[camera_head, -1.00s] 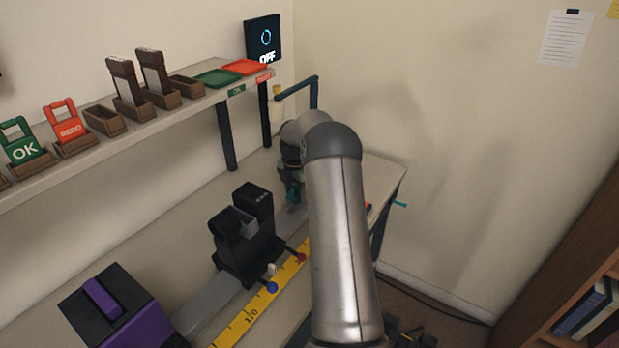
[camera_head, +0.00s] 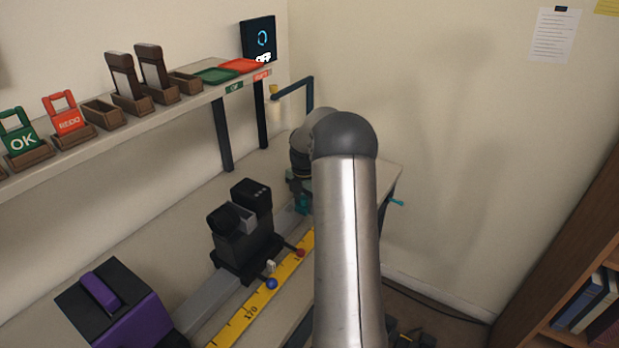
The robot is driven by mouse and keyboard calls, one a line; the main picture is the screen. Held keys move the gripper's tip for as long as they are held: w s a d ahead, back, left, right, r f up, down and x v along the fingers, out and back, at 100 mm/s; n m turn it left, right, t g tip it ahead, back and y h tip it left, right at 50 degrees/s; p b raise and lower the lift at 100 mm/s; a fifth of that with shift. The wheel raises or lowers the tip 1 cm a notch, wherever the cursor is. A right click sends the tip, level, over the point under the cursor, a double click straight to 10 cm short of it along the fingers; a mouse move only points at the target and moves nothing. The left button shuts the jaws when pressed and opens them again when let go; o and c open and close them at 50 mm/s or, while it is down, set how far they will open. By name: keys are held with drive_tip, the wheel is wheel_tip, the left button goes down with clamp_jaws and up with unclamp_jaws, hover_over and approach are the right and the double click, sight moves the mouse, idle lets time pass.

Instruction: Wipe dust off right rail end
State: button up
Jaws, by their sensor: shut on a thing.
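The grey rail (camera_head: 212,293) runs along the bench from the lower left towards the far right, beside a yellow measuring strip (camera_head: 262,299). My gripper (camera_head: 303,203) is low at the rail's right end, partly hidden behind my own arm. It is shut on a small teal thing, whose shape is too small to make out. I cannot tell whether that thing touches the rail. The rail's far right end is mostly hidden by my gripper and arm, and no dust can be made out.
A black carriage (camera_head: 243,235) sits on the rail, with red and blue knobs in front. A purple-black box (camera_head: 120,305) stands lower left. Behind is a raised shelf (camera_head: 188,112) with holders and trays. A blue bracket (camera_head: 309,92) rises near the back corner.

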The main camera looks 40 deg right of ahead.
drive_tip(key=shift+a, duration=0.5)
drive_tip(key=shift+w+a+p, duration=0.25)
drive_tip(key=shift+w+p, duration=0.1)
drive_tip(key=shift+w, duration=0.55)
drive_tip(key=shift+w+a+p, duration=0.2)
drive_tip(key=shift+w+p, duration=0.15)
drive_tip(key=shift+w, duration=0.5)
drive_tip(key=shift+w+a+p, duration=0.25)
drive_tip(key=shift+w+p, duration=0.1)
drive_tip(key=shift+w, duration=0.55)
wheel_tip(320, 180, up, 8)
drive_tip(key=p, duration=0.5)
drive_tip(key=shift+w, duration=0.25)
drive_tip(key=shift+a+r, duration=0.1)
drive_tip(key=shift+a, duration=0.05)
